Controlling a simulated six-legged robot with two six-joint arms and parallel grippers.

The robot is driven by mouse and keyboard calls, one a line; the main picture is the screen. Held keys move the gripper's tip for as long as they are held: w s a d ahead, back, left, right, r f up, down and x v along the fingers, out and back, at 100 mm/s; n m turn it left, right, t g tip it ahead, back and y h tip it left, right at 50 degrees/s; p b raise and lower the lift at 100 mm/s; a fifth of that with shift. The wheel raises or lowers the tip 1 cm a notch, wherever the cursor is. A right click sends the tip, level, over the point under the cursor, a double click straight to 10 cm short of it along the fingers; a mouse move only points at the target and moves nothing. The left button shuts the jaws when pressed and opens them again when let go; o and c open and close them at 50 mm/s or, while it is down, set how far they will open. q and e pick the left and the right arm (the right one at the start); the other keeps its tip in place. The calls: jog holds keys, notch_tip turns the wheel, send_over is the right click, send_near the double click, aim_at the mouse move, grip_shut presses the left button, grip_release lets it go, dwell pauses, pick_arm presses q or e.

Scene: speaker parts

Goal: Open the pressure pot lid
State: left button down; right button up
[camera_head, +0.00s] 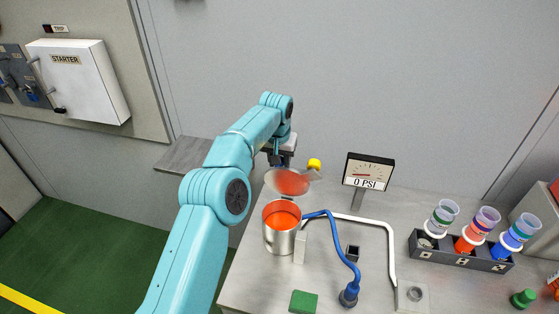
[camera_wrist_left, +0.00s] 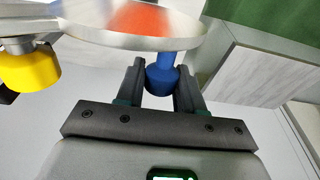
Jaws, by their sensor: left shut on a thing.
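The pressure pot (camera_head: 281,241) is a silvery cylinder on the bench, its top open and its inside orange. The lid (camera_head: 289,182), a pale disc with an orange patch on its underside, is tilted up above and behind the pot. In the left wrist view the lid (camera_wrist_left: 184,36) fills the top, with a blue knob (camera_wrist_left: 162,78) below it. My left gripper (camera_head: 280,158) is behind the lid and shut on the blue knob, which sits between its fingers in the wrist view (camera_wrist_left: 160,88). A yellow knob (camera_head: 314,164) is beside the lid. My right gripper is not in view.
A gauge (camera_head: 368,172) reading 0 PSI stands right of the pot. A blue hose (camera_head: 337,243) and a white pipe (camera_head: 389,240) run across the bench. A dark rack (camera_head: 460,250) holds colored cups at right. A green block (camera_head: 303,302) lies in front.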

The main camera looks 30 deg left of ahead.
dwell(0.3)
pick_arm(q)
jog(key=c, duration=0.8)
grip_release()
jog(key=shift+s+r, duration=0.1)
jog(key=r, duration=0.2)
jog(key=s+r, duration=0.1)
jog(key=r, duration=0.4)
jog(key=shift+s+d+r, duration=0.15)
jog(key=shift+d+r, duration=0.05)
jog(key=shift+s, duration=0.1)
